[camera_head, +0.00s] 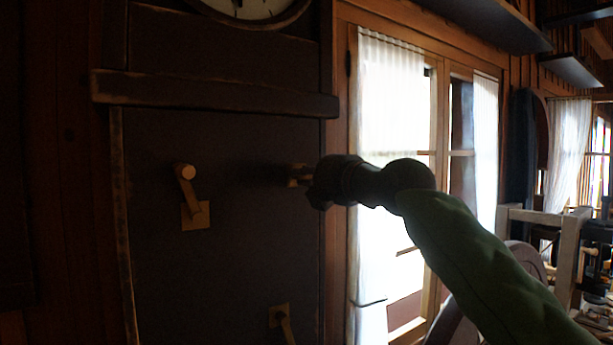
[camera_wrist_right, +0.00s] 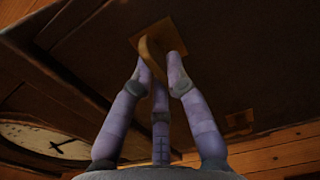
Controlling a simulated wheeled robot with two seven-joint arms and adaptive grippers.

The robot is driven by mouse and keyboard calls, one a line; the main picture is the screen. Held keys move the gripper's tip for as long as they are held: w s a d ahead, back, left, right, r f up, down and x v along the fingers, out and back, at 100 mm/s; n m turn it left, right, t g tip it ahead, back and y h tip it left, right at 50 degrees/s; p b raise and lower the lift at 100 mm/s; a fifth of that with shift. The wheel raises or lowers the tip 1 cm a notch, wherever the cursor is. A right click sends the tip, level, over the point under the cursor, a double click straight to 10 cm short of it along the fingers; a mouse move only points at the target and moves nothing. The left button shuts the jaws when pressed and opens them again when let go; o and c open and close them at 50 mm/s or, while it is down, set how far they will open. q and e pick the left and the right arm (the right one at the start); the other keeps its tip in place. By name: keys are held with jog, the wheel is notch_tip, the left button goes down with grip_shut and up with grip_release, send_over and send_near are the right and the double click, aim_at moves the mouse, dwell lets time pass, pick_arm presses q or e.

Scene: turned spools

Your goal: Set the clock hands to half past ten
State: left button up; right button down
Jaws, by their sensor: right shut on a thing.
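The clock (camera_head: 240,10) is cut off by the top edge of the head view. In the wrist view its pale dial (camera_wrist_right: 35,138) shows at the lower left with dark hands; I cannot read the time. Three crank handles are on the dark panel below the clock: a left crank (camera_head: 187,190), an upper right crank (camera_head: 296,172) and a lower crank (camera_head: 283,318). My right gripper (camera_head: 312,188) is at the upper right crank. In the wrist view its fingers (camera_wrist_right: 160,72) are closed around a crank arm (camera_wrist_right: 151,52). My left gripper is not in view.
A wooden ledge (camera_head: 215,93) juts out between the clock and the cranks. A bright curtained window (camera_head: 392,95) is right of the clock case. A wooden frame (camera_head: 568,250) stands at the far right. The panel between the left and lower cranks is clear.

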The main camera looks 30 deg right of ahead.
jog(key=c, duration=1.2)
grip_release()
jog(key=shift+w, duration=0.1)
jog(key=s, duration=0.8)
jog(key=s+d, duration=0.1)
jog(key=s, duration=0.3)
jog(key=shift+f, duration=0.1)
